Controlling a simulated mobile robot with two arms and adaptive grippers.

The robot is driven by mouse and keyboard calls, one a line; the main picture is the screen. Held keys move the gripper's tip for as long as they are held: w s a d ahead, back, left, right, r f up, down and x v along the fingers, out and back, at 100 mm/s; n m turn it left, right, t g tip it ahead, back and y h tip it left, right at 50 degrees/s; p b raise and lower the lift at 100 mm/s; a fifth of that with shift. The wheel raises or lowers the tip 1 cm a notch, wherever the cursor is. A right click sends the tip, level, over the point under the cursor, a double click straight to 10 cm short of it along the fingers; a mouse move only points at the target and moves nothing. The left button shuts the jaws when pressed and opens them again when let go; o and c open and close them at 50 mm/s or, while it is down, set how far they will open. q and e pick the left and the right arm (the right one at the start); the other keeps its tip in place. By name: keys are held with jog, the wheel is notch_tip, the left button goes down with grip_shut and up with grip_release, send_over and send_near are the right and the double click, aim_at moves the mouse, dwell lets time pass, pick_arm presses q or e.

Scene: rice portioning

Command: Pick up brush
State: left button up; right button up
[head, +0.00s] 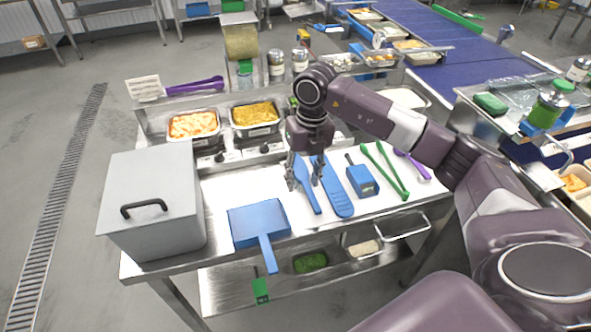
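My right gripper (303,180) points down over the white work surface. Its two fingers look apart, one on each side of a slim blue long-handled tool (307,194); I cannot tell whether they touch it. A wider blue flat tool (337,196) lies just right of the gripper. A blue block-shaped brush with a short handle (362,182) lies farther right. A blue dustpan (257,223) lies to the left, its handle over the front edge. The fingers partly hide the slim tool. My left gripper is not in view.
A grey lidded box (155,185) stands at the left. Green tongs (386,173) and a purple utensil (412,165) lie at the right. Two food pans (194,125) (254,115) sit behind. A wire handle or rack (402,232) juts out below the front edge.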

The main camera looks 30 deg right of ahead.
aim_at(310, 192)
jog(key=shift+d+r+h, duration=0.25)
jog(key=shift+d+h, duration=0.05)
jog(key=shift+d, duration=0.75)
jog(key=shift+s+d+f, duration=0.1)
jog(key=shift+d, duration=0.15)
notch_tip(310, 192, down, 2)
jog(key=shift+s+a+f+p, duration=0.15)
jog(key=shift+f+p, duration=0.1)
jog(key=shift+p, duration=0.45)
jog(key=f+p, duration=0.1)
jog(key=f, duration=0.4)
jog(key=shift+w+p, duration=0.2)
jog(key=shift+p, duration=0.2)
jog(key=shift+r, duration=0.1)
grip_shut()
